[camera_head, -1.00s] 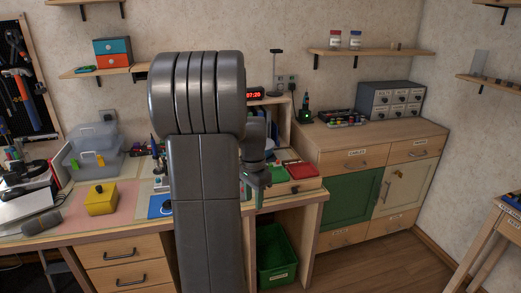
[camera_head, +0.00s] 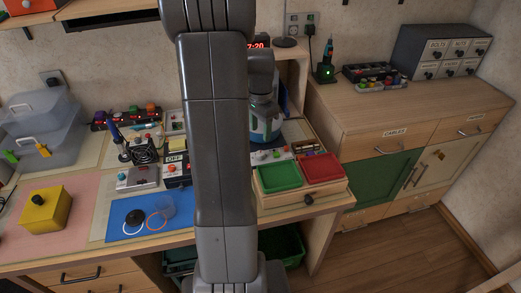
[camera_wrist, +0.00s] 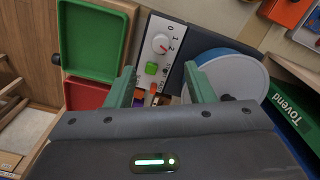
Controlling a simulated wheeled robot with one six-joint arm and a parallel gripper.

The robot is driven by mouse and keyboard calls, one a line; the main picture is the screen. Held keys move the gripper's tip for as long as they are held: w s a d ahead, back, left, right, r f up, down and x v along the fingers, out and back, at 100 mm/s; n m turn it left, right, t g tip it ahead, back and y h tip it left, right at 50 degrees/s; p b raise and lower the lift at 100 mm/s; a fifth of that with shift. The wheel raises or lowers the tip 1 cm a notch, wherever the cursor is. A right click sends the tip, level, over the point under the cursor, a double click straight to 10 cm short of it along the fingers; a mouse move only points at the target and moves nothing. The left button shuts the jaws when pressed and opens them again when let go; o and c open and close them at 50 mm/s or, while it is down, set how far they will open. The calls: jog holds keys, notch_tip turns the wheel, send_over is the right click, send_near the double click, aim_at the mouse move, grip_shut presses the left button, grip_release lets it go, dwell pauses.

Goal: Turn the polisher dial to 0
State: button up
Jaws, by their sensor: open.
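The polisher dial (camera_wrist: 160,43) is a round white knob on a pale control panel, with the numbers 0, 1 and 2 beside it in the wrist view. A small red mark shows on it; which number it points at is too small to tell. A green button (camera_wrist: 151,68) sits below the dial. The polisher's round disc (camera_wrist: 236,82) is to the right. My gripper (camera_wrist: 161,80) is open, its two green fingers apart on either side of the lower panel, with nothing between them touching. In the head view, my gripper (camera_head: 265,133) is above the polisher, which it partly hides.
A green tray (camera_head: 278,178) and a red tray (camera_head: 323,168) lie in front of the polisher. A blue mat (camera_head: 125,218) and yellow box (camera_head: 45,210) are to the left on the bench. A cabinet (camera_head: 370,110) stands to the right.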

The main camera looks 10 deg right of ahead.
aim_at(260, 153)
notch_tip(260, 153, down, 10)
jog(key=shift+r, duration=0.25)
jog(key=shift+c, duration=0.4)
jog(key=c, duration=0.9)
